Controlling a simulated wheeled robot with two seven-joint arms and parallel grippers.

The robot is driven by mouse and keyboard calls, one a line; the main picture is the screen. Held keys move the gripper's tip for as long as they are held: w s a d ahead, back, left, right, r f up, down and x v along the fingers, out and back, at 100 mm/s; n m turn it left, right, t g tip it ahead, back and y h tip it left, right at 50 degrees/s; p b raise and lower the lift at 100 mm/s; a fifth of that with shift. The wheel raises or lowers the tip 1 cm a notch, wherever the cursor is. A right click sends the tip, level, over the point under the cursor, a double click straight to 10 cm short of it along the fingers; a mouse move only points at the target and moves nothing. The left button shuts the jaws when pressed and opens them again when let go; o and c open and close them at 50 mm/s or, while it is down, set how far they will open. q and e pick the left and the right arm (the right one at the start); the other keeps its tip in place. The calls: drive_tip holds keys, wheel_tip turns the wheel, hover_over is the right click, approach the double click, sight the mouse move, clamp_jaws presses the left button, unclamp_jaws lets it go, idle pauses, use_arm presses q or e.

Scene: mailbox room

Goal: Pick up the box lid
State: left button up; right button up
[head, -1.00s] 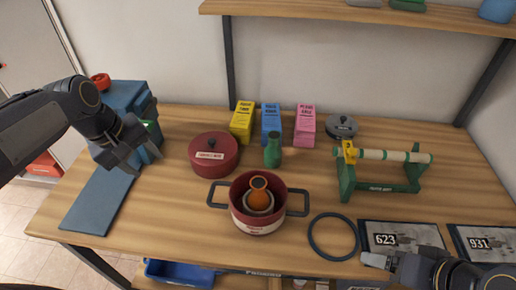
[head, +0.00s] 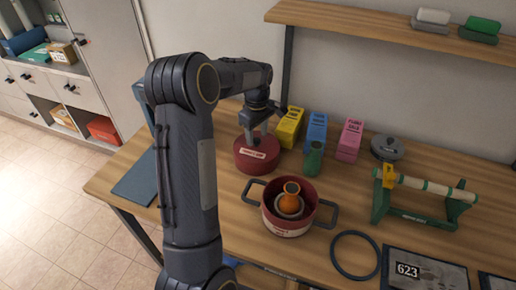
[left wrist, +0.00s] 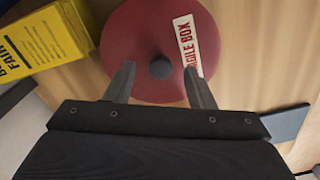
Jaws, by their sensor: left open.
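My left gripper (head: 257,138) points down over the lid. In the left wrist view its open fingers (left wrist: 159,80) lie on either side of the knob (left wrist: 160,67), with a gap to it on each side. Whether the fingertips touch the lid I cannot tell. My right gripper is out of view.
A red pot (head: 289,216) with an orange vase inside stands in front of the box. A green bottle (head: 313,158) and yellow (head: 290,127), blue (head: 316,131) and pink (head: 349,140) cartons stand close by at its right. My left arm hides some of the table's left part.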

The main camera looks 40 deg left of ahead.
use_arm(q)
drive_tip(key=shift+a+f, duration=0.1)
drive_tip(key=shift+f, duration=0.65)
clamp_jaws()
